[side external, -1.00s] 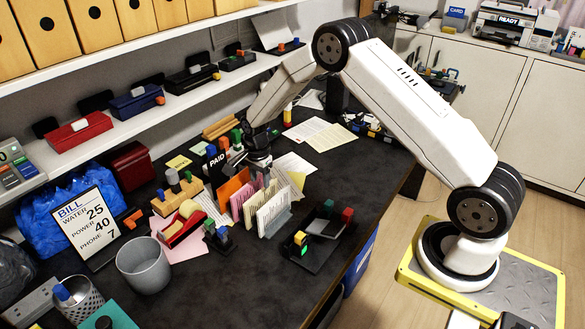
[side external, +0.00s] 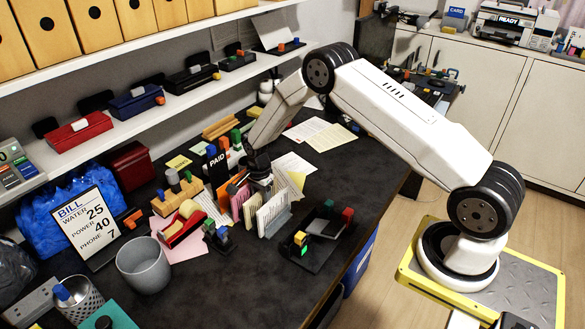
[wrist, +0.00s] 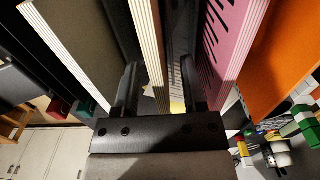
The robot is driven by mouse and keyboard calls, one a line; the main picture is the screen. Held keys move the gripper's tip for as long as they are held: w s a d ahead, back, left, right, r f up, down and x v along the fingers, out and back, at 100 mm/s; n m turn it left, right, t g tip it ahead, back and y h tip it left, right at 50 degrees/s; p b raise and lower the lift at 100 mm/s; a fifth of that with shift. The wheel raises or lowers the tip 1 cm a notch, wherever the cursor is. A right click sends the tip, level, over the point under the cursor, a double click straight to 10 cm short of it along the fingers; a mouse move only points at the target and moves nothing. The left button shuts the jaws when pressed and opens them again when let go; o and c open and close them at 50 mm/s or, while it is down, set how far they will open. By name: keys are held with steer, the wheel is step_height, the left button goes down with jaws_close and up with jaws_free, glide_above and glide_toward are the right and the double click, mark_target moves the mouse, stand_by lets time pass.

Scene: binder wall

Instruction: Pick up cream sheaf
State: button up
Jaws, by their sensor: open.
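The cream sheaf (wrist: 148,35) stands upright in the wrist view, edge towards the camera. My gripper (wrist: 160,70) is open, with one finger on each side of this sheaf; a gap shows at least on its right. A pink sheaf (wrist: 238,40) stands right of the right finger, and a pale sheaf (wrist: 72,45) stands left of the left finger. In the side external view my gripper (side external: 259,178) is down at the row of upright sheaves, and the cream sheaf (side external: 252,211) is partly hidden among them.
An orange sheaf (wrist: 285,60) stands beyond the pink one. In the side external view, a red stapler-like object (side external: 182,228) and grey cup (side external: 143,265) lie left of the row. A black tray (side external: 320,238) with coloured blocks stands right.

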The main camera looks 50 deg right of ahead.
steer(key=shift+f, duration=0.5)
steer(key=shift+f, duration=0.2)
stand_by(0.9)
jaws_close()
